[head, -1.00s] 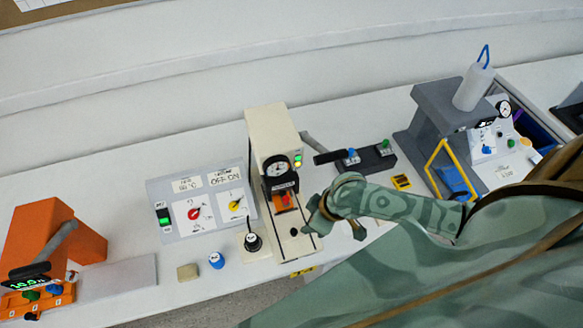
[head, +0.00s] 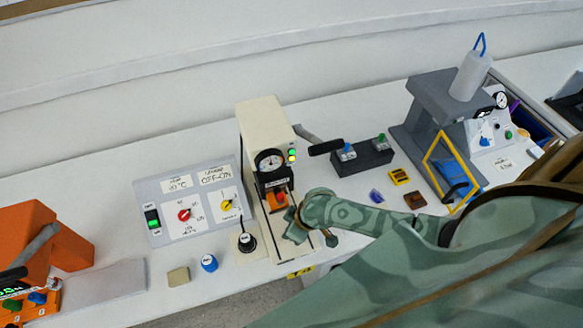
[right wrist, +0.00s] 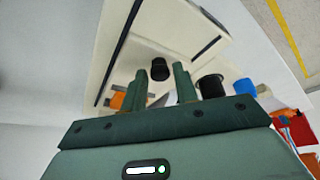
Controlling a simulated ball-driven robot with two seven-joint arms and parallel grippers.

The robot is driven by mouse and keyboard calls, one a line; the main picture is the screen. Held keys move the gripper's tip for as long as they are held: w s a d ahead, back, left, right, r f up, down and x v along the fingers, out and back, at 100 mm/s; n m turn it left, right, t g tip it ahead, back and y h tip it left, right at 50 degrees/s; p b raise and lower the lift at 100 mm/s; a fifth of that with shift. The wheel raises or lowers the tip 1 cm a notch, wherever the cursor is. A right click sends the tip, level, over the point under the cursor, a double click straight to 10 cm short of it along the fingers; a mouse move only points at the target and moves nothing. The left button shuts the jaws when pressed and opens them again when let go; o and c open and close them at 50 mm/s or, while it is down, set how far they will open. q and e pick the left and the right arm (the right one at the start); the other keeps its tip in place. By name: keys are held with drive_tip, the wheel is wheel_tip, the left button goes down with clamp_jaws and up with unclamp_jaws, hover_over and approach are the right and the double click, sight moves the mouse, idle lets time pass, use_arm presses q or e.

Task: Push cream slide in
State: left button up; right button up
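The cream press (head: 265,130) stands mid-bench with a round gauge on its front. Its cream slide (head: 284,250) runs out toward me between dark rails, with an orange block (head: 277,201) on it under the gauge. The slide's black knob (right wrist: 160,68) shows in the right wrist view; my gripper hides it in the head view. My right gripper (head: 295,228) is over the slide, in front of the orange block. In the right wrist view the gripper (right wrist: 161,72) has its fingers apart, with the knob seen between them; contact cannot be told. My left gripper is out of view.
A grey panel (head: 182,231) with dials, a black knob (head: 247,243), a blue knob (head: 209,263) and a beige block (head: 178,276) lie left of the slide. The press's lever (head: 326,147) and a black switch box (head: 362,159) are right. An orange machine (head: 30,240) stands far left.

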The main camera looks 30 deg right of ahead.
clamp_jaws()
drive_tip(key=w, duration=0.2)
drive_tip(key=w+d, duration=0.1)
drive_tip(key=w, duration=0.1)
drive_tip(key=shift+o, duration=2.2)
unclamp_jaws()
drive_tip(key=shift+w, duration=0.2)
drive_tip(key=p+v, duration=0.2)
drive_tip(key=v, duration=0.5)
drive_tip(key=shift+r, duration=0.2)
drive_tip(key=shift+d, duration=0.15)
